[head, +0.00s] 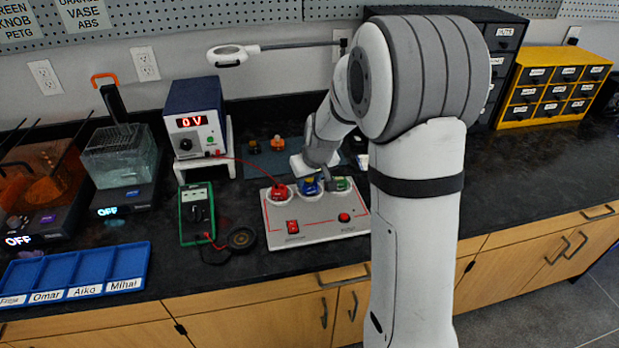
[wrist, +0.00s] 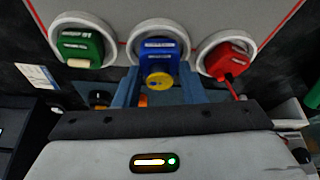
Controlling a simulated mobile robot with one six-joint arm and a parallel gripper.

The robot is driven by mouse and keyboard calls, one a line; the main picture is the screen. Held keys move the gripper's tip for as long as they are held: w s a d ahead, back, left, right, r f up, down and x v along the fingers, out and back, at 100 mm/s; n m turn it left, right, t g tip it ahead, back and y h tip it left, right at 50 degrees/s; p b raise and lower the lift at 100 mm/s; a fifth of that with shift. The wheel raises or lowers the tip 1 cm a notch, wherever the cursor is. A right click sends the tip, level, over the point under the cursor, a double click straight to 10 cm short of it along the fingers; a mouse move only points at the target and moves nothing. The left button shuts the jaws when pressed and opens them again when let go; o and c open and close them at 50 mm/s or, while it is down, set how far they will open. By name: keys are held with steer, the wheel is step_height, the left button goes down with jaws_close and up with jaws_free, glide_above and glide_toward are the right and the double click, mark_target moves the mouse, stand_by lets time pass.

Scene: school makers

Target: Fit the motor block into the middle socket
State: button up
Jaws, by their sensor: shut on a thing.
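The blue block (wrist: 160,58), with a yellow round part at its near end, is between the two fingers of my gripper (wrist: 159,82), which is shut on it. I take it for the motor block; its white label is too small to read. It lies within the white ring of the middle socket (wrist: 158,24). I cannot tell how deep it sits. In the head view the blue block (head: 309,186) shows partly behind my gripper (head: 318,180), over the white socket board (head: 318,226).
A green block (wrist: 82,46) and a red block (wrist: 231,60) with a red wire stand in the sockets on either side. A green meter (head: 197,214), a round black speaker-like part (head: 241,237) and a power supply (head: 196,118) stand left of the board. The counter in front is clear.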

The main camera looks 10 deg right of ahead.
steer(key=shift+f, duration=0.3)
steer(key=o, duration=0.7)
steer(key=shift+r, duration=0.1)
steer(key=p+v, duration=0.5)
steer(key=v, duration=0.6)
stand_by(0.4)
steer(key=s+r+m, duration=0.1)
steer(key=s+r, duration=0.1)
steer(key=s, duration=0.6)
steer(key=s+r+g+p, duration=0.1)
steer(key=s+r, duration=0.1)
steer(key=s, duration=0.6)
steer(key=s+r+m+g, duration=0.1)
steer(key=s+r, duration=0.1)
steer(key=s, duration=0.6)
steer(key=shift+a+r+m+h, duration=0.25)
steer(key=shift+r+m+h, duration=0.05)
steer(key=shift+h, duration=0.1)
